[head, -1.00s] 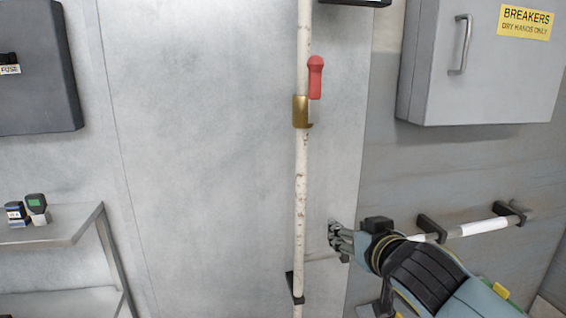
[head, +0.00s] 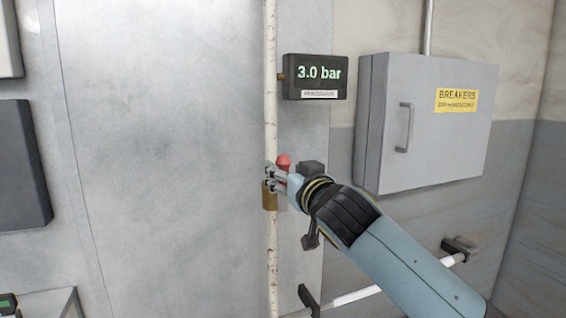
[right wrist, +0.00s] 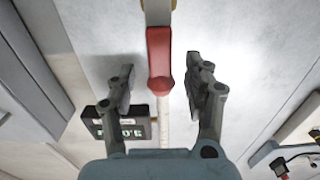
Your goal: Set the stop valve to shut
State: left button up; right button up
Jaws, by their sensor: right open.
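The stop valve has a brass body (head: 269,196) on a white vertical pipe (head: 271,110). Its red handle (head: 283,162) stands upright along the pipe, partly hidden by my right gripper (head: 276,180). In the right wrist view the red handle (right wrist: 160,60) lies between the two open fingers of my right gripper (right wrist: 162,88), with a gap on each side. The gauge (head: 318,76) above reads 3.0 bar; it also shows upside down in the right wrist view (right wrist: 121,130). My left gripper is not in view.
A grey breaker cabinet (head: 425,125) with a handle and yellow label hangs at the right. A white rail (head: 360,294) runs along the wall low down. A dark box (head: 22,165) is at the left edge.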

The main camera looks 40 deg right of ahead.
jog(key=shift+x, duration=1.1)
jog(key=shift+c, duration=0.2)
grip_shut()
jog(key=shift+w+f, duration=0.1)
